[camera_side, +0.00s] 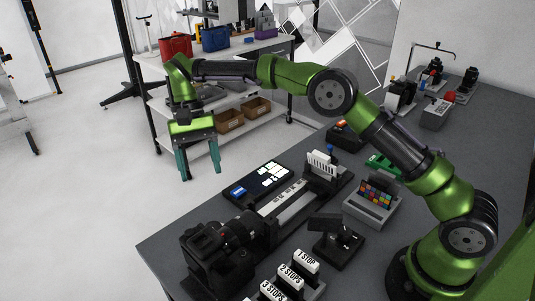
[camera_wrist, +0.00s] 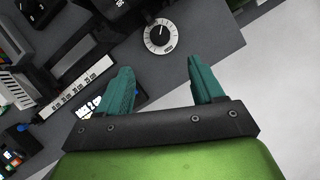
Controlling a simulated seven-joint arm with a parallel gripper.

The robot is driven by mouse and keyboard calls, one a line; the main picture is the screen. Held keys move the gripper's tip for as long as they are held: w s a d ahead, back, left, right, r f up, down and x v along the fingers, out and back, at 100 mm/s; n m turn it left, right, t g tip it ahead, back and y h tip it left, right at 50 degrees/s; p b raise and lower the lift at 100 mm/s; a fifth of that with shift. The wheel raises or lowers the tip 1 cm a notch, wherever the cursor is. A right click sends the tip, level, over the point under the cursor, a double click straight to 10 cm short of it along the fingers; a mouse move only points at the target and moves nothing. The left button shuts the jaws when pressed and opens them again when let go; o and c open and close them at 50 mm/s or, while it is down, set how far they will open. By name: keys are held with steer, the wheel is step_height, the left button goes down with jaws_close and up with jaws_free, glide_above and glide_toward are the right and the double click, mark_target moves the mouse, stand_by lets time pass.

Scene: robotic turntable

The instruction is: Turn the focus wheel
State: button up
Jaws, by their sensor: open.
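A round dial with a white marked ring and a dark centre (camera_wrist: 160,36), which looks like the focus wheel, shows at the top middle of the wrist view, by the table edge. I cannot make it out in the side view. My gripper (camera_side: 199,172) has two teal fingers, apart and empty, pointing down in the side view, high and beyond the table's left edge. In the wrist view my gripper (camera_wrist: 160,75) has the dial beyond the gap between its fingertips, not touching. A black camera (camera_side: 218,255) stands on the near left of the table.
A slider rail (camera_side: 285,203) runs back from the camera. A shelf cart (camera_side: 222,55) stands behind. Floor left of the table is clear.

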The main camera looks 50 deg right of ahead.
mark_target(213, 225)
steer(key=x, duration=1.4)
steer(key=shift+w+d, duration=0.1)
steer(key=shift+d, duration=0.05)
steer(key=c, duration=1)
steer(key=shift+n+h, duration=0.7)
steer(key=shift+n, duration=0.8)
steer(key=shift+c, duration=0.3)
steer(key=o, duration=1.1)
steer(key=shift+c, duration=0.2)
steer(key=shift+r, duration=0.1)
